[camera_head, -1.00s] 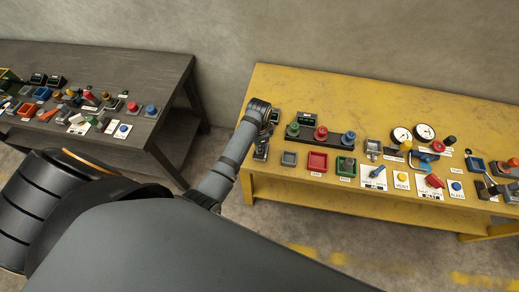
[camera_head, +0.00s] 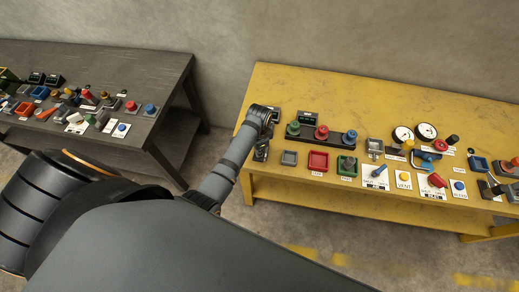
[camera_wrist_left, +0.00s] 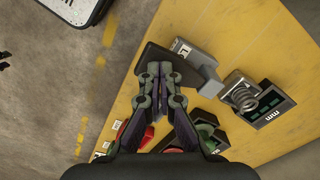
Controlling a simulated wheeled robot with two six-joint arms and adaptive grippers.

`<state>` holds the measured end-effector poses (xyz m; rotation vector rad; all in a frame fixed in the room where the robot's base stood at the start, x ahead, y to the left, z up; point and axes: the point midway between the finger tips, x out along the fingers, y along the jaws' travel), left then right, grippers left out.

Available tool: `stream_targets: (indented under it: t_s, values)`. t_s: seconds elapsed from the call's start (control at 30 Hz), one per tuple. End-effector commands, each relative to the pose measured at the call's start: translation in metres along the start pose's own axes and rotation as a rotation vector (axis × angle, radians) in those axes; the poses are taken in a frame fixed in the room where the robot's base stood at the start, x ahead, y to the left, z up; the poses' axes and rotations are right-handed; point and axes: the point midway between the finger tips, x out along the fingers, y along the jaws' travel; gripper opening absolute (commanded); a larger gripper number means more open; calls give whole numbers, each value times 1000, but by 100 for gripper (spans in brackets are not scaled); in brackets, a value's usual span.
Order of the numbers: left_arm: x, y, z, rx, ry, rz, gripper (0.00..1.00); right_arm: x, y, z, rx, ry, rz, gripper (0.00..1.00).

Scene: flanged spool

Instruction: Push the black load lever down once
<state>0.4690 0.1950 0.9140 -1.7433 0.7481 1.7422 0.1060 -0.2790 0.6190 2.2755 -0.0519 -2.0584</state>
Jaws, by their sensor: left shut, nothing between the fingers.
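My left gripper (camera_wrist_left: 160,72) is shut and empty. In the left wrist view its fingertips are over a dark, flat piece (camera_wrist_left: 150,58), which looks like the black load lever; the fingers cover part of it, and I cannot tell whether they touch. A grey block with a white label (camera_wrist_left: 196,58) adjoins that piece. In the head view my left gripper (camera_head: 262,144) points down at the left end of the yellow table (camera_head: 345,95), and my wrist hides most of the lever there. My right gripper is not in view.
A row of green, red and blue knobs (camera_head: 321,134) stands just right of my wrist, with square trays (camera_head: 318,161) in front. Gauges (camera_head: 402,134) and switches stand farther right. A dark table (camera_head: 120,75) with several parts is at the left. The yellow table's back is clear.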

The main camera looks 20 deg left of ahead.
Motion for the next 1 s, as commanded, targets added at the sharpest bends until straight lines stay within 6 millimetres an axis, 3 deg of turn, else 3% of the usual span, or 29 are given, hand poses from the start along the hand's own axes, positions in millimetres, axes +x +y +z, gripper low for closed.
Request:
stream_targets:
  t_s: [0.4, 0.7, 1.0]
  values:
    - [24, 0, 0, 0, 0, 0, 0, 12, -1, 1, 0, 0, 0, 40]
    - [-12, 0, 0, 0, -1, 1, 0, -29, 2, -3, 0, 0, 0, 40]
    - [-45, 0, 0, 0, 1, -1, 0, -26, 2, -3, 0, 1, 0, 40]
